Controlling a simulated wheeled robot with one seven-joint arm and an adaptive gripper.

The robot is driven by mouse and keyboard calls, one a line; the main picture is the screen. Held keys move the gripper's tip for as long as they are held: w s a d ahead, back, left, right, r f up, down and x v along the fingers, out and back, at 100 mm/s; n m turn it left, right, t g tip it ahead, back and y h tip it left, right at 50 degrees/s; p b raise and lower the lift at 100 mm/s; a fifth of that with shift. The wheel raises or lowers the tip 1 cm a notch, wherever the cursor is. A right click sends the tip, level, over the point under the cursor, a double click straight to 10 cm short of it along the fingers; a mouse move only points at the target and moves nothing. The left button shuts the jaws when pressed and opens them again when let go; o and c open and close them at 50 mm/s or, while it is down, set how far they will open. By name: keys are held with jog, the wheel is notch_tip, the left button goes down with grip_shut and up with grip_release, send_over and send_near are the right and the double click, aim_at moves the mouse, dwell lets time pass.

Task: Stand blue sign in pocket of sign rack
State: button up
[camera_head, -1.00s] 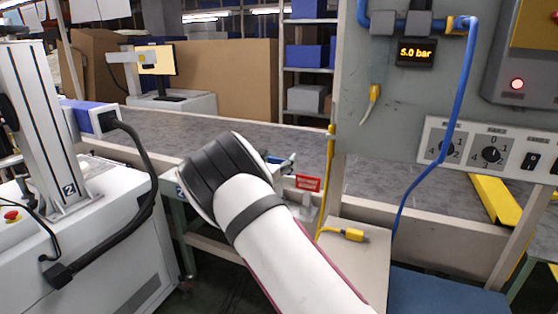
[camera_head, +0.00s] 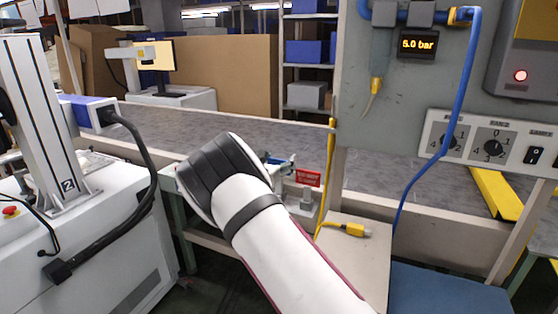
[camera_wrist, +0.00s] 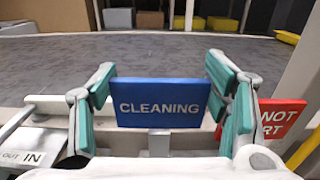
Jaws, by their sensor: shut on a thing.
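The blue sign (camera_wrist: 160,103), lettered CLEANING, stands upright and face-on in the wrist view. My gripper (camera_wrist: 160,70) is shut on it, with one teal-padded finger at each side edge. A grey upright piece (camera_wrist: 160,143) shows just below the sign's lower edge; I cannot tell whether they touch. A pale rail (camera_wrist: 55,104), perhaps part of the sign rack, runs behind the left finger. In the head view a bit of blue (camera_head: 279,161) shows past my wrist, which hides most of the gripper. The rack's pocket is not clearly visible.
A red sign (camera_wrist: 283,117) stands right of my right finger; it also shows in the head view (camera_head: 307,178). An OUT/IN plate (camera_wrist: 22,157) lies at lower left. The grey conveyor belt (camera_wrist: 250,52) beyond is clear. A control panel (camera_head: 400,110) rises at right.

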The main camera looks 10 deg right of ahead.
jog(key=shift+f+b, duration=0.4)
jog(key=shift+f, duration=0.6)
jog(key=o, duration=1.7)
jog(key=shift+c, duration=0.2)
jog(key=v, duration=1.2)
jog(key=shift+d, duration=0.1)
